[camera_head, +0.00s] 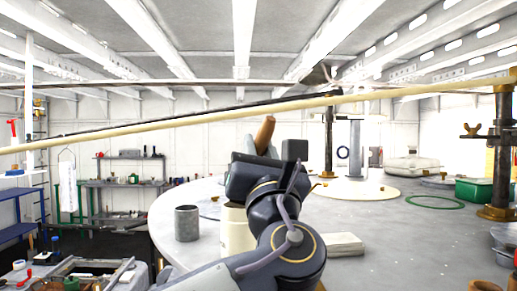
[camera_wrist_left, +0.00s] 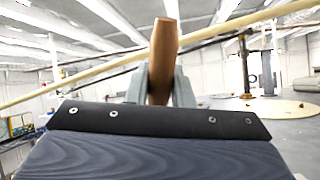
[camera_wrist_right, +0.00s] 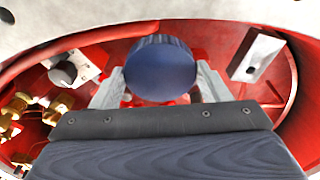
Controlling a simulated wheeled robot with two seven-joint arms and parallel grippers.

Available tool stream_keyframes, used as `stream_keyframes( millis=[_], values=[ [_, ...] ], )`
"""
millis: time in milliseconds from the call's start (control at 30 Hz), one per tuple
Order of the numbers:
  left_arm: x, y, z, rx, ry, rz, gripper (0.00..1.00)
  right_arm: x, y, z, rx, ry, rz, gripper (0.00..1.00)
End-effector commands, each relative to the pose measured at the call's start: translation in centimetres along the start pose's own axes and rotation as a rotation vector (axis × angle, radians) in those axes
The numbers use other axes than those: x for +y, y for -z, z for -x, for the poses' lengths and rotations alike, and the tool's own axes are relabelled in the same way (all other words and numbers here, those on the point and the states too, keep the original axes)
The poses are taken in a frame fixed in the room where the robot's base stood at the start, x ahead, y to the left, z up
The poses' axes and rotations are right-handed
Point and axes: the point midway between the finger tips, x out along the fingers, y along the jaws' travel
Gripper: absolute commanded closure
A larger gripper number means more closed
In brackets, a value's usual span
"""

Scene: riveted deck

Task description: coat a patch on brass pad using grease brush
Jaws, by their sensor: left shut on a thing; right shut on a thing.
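My left gripper (camera_head: 260,149) is raised over the round grey table in the head view. It is shut on a brown tapered handle (camera_head: 265,131), which stands up, slightly tilted, between the fingers; the handle also shows in the left wrist view (camera_wrist_left: 163,60). It may be the grease brush; no bristles show. A flat pale-yellow disc (camera_head: 352,191) lies on the table beyond the gripper; I cannot tell whether it is the brass pad. My right gripper (camera_wrist_right: 160,80) shows only in its wrist view, shut on a dark blue round-topped thing (camera_wrist_right: 161,68) above a red container (camera_wrist_right: 215,38).
A grey cup (camera_head: 187,223) stands at the table's left, a pale block (camera_head: 343,244) near the front. A green ring (camera_head: 434,202) and brass-footed post (camera_head: 500,150) are right. A long cream pole (camera_head: 200,118) crosses the head view. The red container holds brass fittings (camera_wrist_right: 17,105).

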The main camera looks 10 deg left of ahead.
Motion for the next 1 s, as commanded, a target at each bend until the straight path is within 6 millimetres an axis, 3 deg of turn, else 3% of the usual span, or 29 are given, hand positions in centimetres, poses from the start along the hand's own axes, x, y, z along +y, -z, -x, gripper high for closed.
stream_keyframes(
  millis=[1000],
  values=[
    [-0.13,0.66,0.41,0.000,0.000,0.000,1.00,0.00,-0.07,-0.63,0.000,0.000,0.000,0.55]
  ],
)
